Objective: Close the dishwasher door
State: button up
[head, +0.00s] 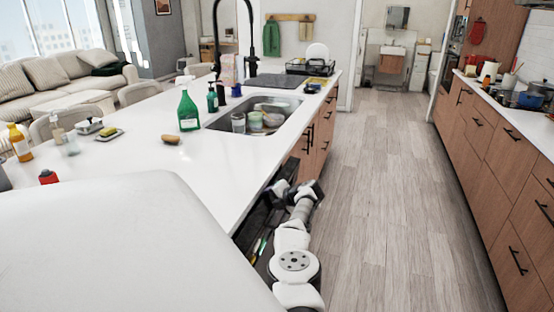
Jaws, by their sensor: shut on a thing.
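The dishwasher appears as a dark open space (257,220) under the right edge of the white island counter, close in front of me. Some thin coloured items (259,246) show low inside it. Its door is mostly hidden by my arm and the counter. My gripper (286,190) is at the far side of this opening, just below the counter edge. It is shut, with the exact contact hard to make out at this size and angle.
The island counter (130,162) holds a green spray bottle (188,110), a sink (255,113) with dishes and several bottles. Wooden drawers (317,132) lie beyond the opening. The wood floor (385,190) to the right is clear, up to the opposite cabinets (510,180).

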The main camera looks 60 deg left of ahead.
jog(key=shift+a, duration=0.15)
jog(key=o, duration=1.2)
jog(key=shift+c, duration=0.2)
